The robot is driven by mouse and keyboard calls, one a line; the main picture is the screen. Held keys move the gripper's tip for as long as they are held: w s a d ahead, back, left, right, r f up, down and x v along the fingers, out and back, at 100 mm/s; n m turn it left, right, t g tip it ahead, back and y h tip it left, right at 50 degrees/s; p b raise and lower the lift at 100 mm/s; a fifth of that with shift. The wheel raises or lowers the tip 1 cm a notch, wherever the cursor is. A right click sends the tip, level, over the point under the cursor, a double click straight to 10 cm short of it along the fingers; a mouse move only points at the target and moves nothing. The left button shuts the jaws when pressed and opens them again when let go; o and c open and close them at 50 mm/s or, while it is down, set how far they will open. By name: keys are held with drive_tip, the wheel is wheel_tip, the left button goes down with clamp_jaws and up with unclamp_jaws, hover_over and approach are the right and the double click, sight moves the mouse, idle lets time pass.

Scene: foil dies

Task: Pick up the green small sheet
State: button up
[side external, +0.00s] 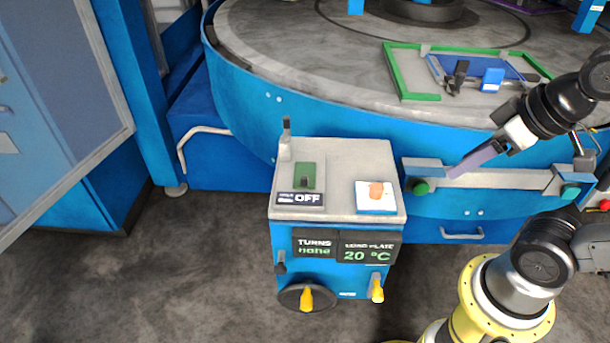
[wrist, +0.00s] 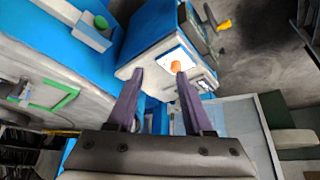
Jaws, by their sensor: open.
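No loose small green sheet can be clearly made out in either view. The green things I see are a green panel (side external: 305,175) on top of the control box, and a green frame (side external: 401,72) on the round table, which also shows in the wrist view (wrist: 65,99). My gripper (side external: 453,172) hangs right of the control box, in front of the round table. In the wrist view its two purple fingers (wrist: 160,73) are apart with nothing between them. Beyond the fingertips lies an orange piece (wrist: 175,67) on a white plate.
The control box (side external: 343,215) reads OFF, and its white plate (side external: 362,197) carries the orange piece. The large blue round table (side external: 300,75) fills the back. Inside the green frame are a blue panel (side external: 505,68) and small clamps. A rail with green buttons (side external: 421,187) sits below my gripper.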

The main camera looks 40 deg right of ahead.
idle(0.3)
drive_tip(key=w+a+r+n+g, duration=0.35)
drive_tip(key=w+r+n, duration=0.25)
drive_tip(key=w+r, duration=0.5)
drive_tip(key=n+g, duration=0.2)
drive_tip(key=n, duration=0.1)
hover_over(304, 177)
wheel_tip(304, 177, down, 9)
wheel_tip(304, 177, down, 13)
clamp_jaws()
